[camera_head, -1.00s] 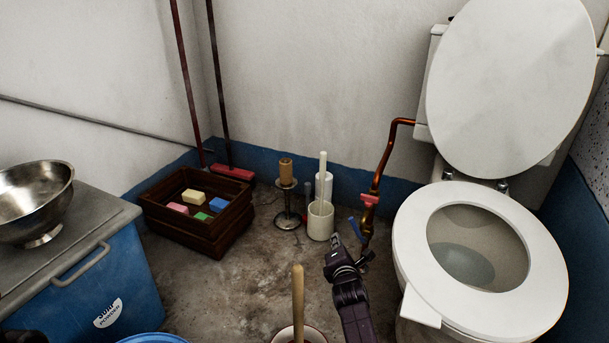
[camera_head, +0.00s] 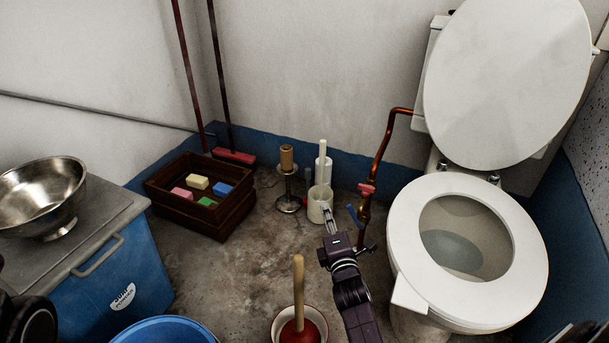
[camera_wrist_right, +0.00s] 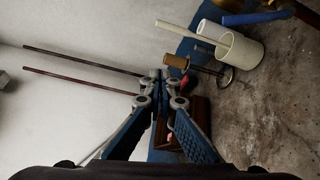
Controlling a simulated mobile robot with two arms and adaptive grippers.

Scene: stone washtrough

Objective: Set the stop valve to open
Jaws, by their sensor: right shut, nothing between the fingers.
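The stop valve is on the copper pipe beside the toilet. It has a brass body (camera_head: 363,211), a red handle (camera_head: 367,190) and a blue lever (camera_head: 352,215) slanting up to the left. In the right wrist view the blue lever (camera_wrist_right: 255,18) shows at the top right, apart from the fingers. My right gripper (camera_head: 328,213) is shut and empty, just left of the blue lever, in front of the white brush holder. Its fingertips (camera_wrist_right: 165,76) meet in the right wrist view. My left gripper does not show.
The toilet (camera_head: 470,250) stands close on the right. A white brush holder (camera_head: 320,203) and a roll stand (camera_head: 288,180) are behind my right gripper. A plunger (camera_head: 298,290) is in front. A wooden crate (camera_head: 205,222) is farther left, with bare floor between.

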